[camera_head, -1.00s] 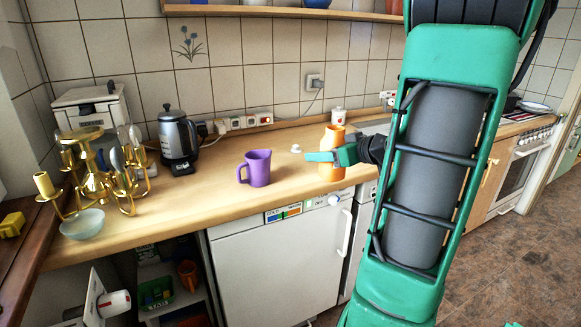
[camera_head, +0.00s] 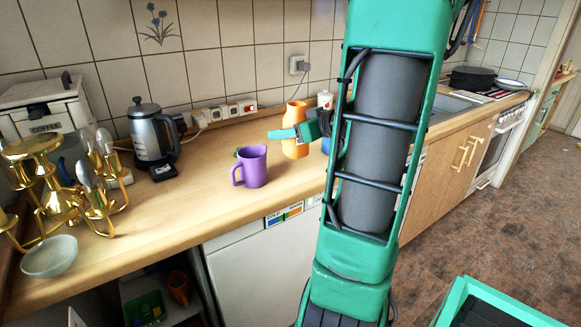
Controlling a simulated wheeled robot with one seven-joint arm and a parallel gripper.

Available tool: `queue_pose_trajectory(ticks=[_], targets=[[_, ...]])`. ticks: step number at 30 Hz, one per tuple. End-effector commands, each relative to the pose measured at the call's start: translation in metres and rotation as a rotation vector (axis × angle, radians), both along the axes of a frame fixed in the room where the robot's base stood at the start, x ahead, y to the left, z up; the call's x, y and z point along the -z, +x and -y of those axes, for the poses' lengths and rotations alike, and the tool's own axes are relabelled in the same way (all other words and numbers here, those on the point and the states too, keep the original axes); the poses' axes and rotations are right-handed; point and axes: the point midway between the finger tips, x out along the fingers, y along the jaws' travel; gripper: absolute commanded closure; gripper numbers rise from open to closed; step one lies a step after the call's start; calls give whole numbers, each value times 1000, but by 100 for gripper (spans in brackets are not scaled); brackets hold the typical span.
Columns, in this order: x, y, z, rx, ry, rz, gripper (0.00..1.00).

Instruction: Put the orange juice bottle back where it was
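An orange jug-shaped container (camera_head: 296,117) stands upright on the wooden counter, partly behind my gripper. I cannot tell whether it is the orange juice bottle; no other clear juice bottle shows. My gripper (camera_head: 278,134) points left in front of the orange container, with a green finger across its lower part. The second finger is not clearly visible, so I cannot tell whether it is open or touches the container. The fridge's white front (camera_head: 262,268) shows below the counter, partly hidden by my arm.
A purple mug (camera_head: 254,168) stands left of my gripper, with a small dark green thing behind it. A coffee kettle (camera_head: 151,138), a brass lamp (camera_head: 60,185) and a glass bowl (camera_head: 49,257) stand further left.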

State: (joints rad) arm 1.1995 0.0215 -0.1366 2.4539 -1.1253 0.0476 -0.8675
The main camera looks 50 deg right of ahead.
Motion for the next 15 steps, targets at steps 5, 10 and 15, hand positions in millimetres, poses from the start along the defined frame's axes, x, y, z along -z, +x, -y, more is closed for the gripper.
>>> queue_pose_trajectory(ticks=[5, 10, 15], targets=[[3, 0, 7, 6, 2, -1, 74], [17, 15, 23, 7, 4, -2, 74], [34, 36, 44, 7, 2, -1, 74]])
